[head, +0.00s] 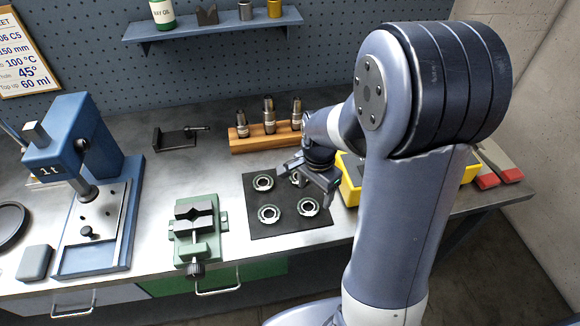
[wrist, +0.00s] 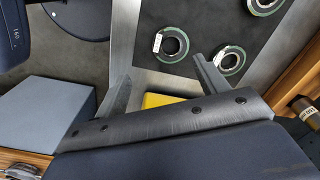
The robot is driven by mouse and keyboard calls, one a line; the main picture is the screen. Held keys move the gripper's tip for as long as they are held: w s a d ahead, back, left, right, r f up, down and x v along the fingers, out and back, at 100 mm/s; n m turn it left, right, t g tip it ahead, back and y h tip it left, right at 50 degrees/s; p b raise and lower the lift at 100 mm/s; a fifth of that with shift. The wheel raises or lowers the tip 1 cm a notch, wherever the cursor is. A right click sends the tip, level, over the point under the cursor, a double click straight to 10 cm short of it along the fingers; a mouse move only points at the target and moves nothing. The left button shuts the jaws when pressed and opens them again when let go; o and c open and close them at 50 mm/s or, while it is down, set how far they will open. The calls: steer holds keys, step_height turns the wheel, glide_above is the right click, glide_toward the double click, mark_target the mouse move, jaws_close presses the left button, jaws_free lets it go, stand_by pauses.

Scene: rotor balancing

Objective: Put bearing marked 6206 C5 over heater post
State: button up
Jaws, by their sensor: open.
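Several ring-shaped bearings lie flat on a dark mat (head: 288,233): a back left one (head: 263,183), a front left one (head: 269,214), a front right one (head: 307,207) and a back right one partly hidden by my gripper. My gripper (head: 307,187) is open and empty, above the right part of the mat. The wrist view shows its spread fingers (wrist: 163,70) and bearings beyond them, one (wrist: 181,47) with a small white tag. The bearing marks are too small to read. I cannot make out a heater post; my arm hides part of the right side.
A yellow box-like thing (head: 349,190) stands right of the mat, partly behind my arm. A wooden block (head: 262,144) with upright metal tools stands behind the mat. A green vise (head: 197,228) and a blue press (head: 75,165) stand to the left. Red-ended blocks (head: 487,181) lie far right.

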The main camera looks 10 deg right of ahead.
mark_target(308, 210)
steer(key=f+b, duration=0.2)
steer(key=f, duration=0.1)
steer(key=w+f+b, duration=0.1)
steer(key=f+b, duration=0.3)
steer(key=f, duration=0.1)
steer(key=shift+w+a+f, duration=0.3)
steer(key=shift+w+a, duration=0.05)
steer(key=shift+w, duration=0.05)
steer(key=shift+c, duration=0.6)
steer(key=c, duration=0.6)
steer(key=shift+r+p, duration=2.3)
steer(key=shift+r, duration=0.85)
steer(key=shift+f, duration=0.1)
